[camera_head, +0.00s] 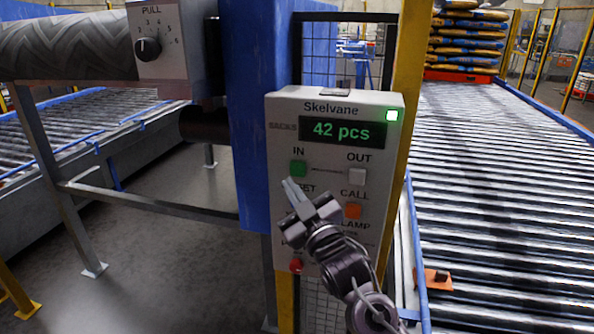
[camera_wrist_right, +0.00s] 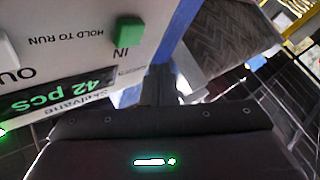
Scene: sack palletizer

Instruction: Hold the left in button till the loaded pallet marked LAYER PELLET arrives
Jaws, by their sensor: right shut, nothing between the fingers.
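The green IN button (camera_head: 299,168) is at the left of the grey Skelvane panel (camera_head: 285,222), below a display reading 42 pcs. It shows as a raised green block (camera_wrist_right: 128,30) in the right wrist view, near the words HOLD TO RUN. My right gripper (camera_head: 289,184) is shut and empty, its fingertips just below and left of the button in the head view. In the wrist view its fingers (camera_wrist_right: 158,88) appear apart from the button. A loaded pallet with stacked sacks (camera_head: 465,40) on a red base stands far back right; no marking is legible. My left gripper is out of view.
A grey OUT button (camera_head: 357,175), an orange CALL button (camera_head: 353,210) and a red button (camera_head: 296,265) share the panel. A roller conveyor (camera_head: 500,190) runs at right, its near part empty. A blue post (camera_head: 250,120) and PULL dial box (camera_head: 165,60) stand left.

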